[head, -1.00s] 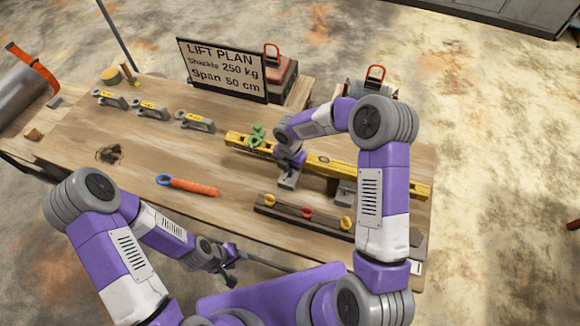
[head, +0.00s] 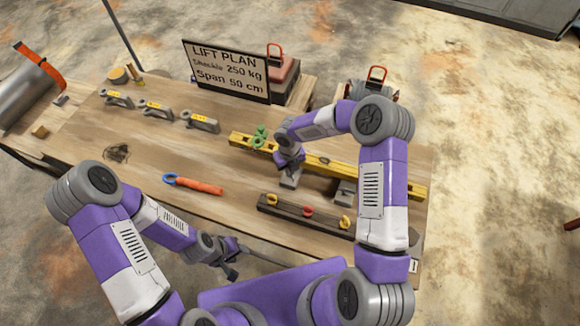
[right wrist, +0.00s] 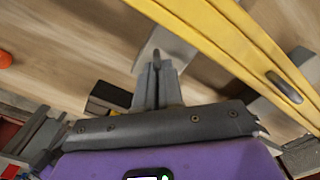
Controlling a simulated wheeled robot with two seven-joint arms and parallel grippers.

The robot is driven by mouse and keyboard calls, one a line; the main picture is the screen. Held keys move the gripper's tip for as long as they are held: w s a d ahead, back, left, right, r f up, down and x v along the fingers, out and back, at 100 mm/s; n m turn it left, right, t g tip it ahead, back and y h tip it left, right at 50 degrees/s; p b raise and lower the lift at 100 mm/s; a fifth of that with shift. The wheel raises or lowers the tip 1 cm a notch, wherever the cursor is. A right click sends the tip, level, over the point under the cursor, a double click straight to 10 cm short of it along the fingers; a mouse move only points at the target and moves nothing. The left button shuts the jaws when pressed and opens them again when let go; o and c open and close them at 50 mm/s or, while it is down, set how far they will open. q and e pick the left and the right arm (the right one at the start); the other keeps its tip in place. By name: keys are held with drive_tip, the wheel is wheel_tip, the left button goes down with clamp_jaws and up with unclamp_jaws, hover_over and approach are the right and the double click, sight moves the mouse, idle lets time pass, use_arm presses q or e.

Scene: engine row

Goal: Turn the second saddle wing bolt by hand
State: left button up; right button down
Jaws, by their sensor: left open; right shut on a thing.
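A yellow beam (head: 390,183) lies across two grey saddles, a left one (head: 289,182) and a right one (head: 344,192). It also shows in the right wrist view (right wrist: 235,40). My right gripper (head: 288,160) is at the left saddle, on the near side of the beam. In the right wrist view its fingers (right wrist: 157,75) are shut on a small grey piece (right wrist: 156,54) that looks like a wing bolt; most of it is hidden. Another grey lug (right wrist: 284,86) shows against the beam to the right. My left gripper (head: 236,262) is open and empty at the table's near edge.
A green shackle (head: 260,136) sits on the beam's left part. A dark rack (head: 285,208) with yellow and red knobs lies in front. A lift plan sign (head: 226,72) stands behind.

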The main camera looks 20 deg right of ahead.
drive_tip(key=n, duration=0.1)
drive_tip(key=n+p, duration=0.1)
drive_tip(key=n, duration=0.1)
drive_tip(key=shift+s+f, duration=0.35)
drive_tip(key=shift+n+p, duration=0.45)
drive_tip(key=shift+n, duration=0.35)
drive_tip(key=n+p, duration=0.2)
drive_tip(key=p, duration=0.1)
drive_tip(key=shift+s+r, duration=0.1)
drive_tip(key=shift+r, duration=0.05)
drive_tip(key=shift+a+n+p, duration=0.1)
drive_tip(key=shift+n+p, duration=0.7)
drive_tip(key=shift+p, duration=0.05)
drive_tip(key=shift+f, duration=0.2)
drive_tip(key=c, duration=1.3)
unclamp_jaws()
drive_tip(key=shift+o, duration=0.2)
drive_tip(key=shift+r, duration=0.35)
wheel_tip(320, 180, up, 8)
drive_tip(key=shift+w+f+p, duration=0.15)
drive_tip(key=shift+w+p, duration=0.15)
